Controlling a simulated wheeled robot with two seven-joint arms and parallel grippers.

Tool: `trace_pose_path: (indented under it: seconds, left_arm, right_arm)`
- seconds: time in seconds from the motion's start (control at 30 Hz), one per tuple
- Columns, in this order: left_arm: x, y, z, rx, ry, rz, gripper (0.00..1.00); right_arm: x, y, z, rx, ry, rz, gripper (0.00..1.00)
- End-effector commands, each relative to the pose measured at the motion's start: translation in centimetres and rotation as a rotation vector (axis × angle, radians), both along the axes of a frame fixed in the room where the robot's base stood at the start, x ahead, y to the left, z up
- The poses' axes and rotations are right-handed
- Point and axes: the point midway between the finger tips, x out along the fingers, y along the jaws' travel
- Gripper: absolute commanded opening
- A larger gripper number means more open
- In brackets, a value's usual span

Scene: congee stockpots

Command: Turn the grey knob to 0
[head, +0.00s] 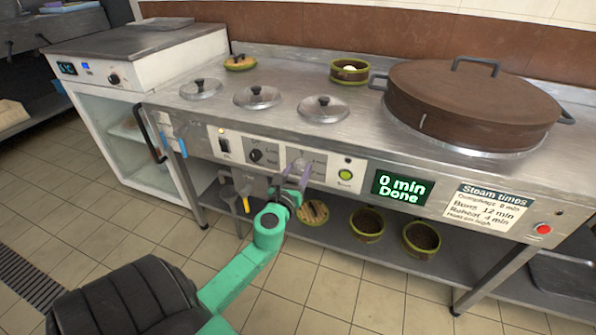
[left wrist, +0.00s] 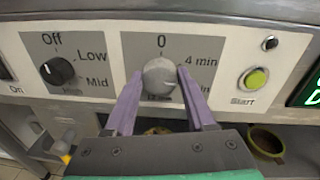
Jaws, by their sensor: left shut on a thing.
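The round grey knob (left wrist: 160,76) sits on a grey dial plate in the left wrist view. The plate has 0 at the top and 4 min at the upper right; the lower labels are partly hidden. My left gripper (head: 294,174) is at the control panel in the head view. Its two purple fingers are shut on the knob, one on each side. I cannot clearly make out where the knob's pointer mark stands. My right gripper is not in view.
A black knob (left wrist: 57,70) marked Off, Low and Mid is to the left. A green Start button (left wrist: 254,79) is to the right. The display (head: 402,188) reads "0 min Done". A large brown lidded steamer (head: 470,100) stands on the counter.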

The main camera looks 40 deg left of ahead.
Motion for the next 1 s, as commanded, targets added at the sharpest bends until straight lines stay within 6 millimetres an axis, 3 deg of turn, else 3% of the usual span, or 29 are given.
trace_pose_path:
  seconds: [0.7, 1.0]
  left_arm:
    - [-0.14, 0.31, -0.04, -0.644, -0.224, 0.002, 0.0]
    - [-0.19, 0.43, -0.09, -0.912, -0.317, 0.004, 0.0]
  right_arm:
    - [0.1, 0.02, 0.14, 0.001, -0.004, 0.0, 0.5]
    - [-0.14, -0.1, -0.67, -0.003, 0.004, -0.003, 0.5]
